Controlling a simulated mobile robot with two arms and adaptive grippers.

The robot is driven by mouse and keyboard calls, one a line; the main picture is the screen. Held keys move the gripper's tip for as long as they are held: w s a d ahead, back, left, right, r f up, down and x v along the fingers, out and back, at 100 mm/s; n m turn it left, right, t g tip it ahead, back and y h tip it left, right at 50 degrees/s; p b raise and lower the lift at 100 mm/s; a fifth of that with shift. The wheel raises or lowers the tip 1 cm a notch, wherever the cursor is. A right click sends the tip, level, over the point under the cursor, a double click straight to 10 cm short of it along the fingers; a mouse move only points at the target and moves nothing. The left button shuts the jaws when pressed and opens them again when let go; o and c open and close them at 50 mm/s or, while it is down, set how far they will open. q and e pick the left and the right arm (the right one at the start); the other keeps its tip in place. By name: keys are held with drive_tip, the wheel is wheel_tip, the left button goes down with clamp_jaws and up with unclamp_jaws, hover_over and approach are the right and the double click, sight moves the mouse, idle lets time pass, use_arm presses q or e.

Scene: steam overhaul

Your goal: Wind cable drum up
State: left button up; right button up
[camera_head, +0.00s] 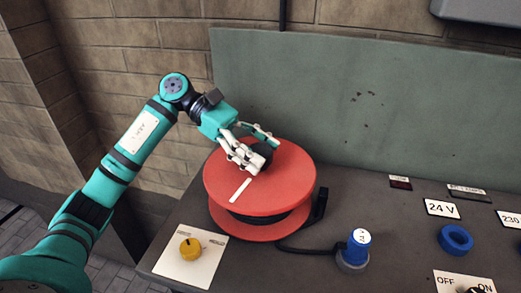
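The cable drum (285,185) is a red reel lying flat on the grey bench, with a white stripe on its top disc. A dark knob (265,154) stands on the top disc. My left gripper (262,152) is over the disc, with its fingers apart on either side of the knob. I cannot tell whether they press on it. A dark cable (305,249) runs from the drum's lower right to a blue and white plug (358,245). My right gripper is not in view.
A white plate with a yellow rotary knob (189,248) sits at the bench's front left. A blue ring socket (455,239), a 24 V label (442,208) and an OFF/ON plate (455,280) are on the right. A grey-green panel (390,110) stands behind.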

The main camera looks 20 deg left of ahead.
use_arm(q)
drive_tip(key=shift+o, duration=1.1)
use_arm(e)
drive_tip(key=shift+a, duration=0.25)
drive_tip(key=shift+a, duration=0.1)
use_arm(q)
drive_tip(key=v, duration=1.2)
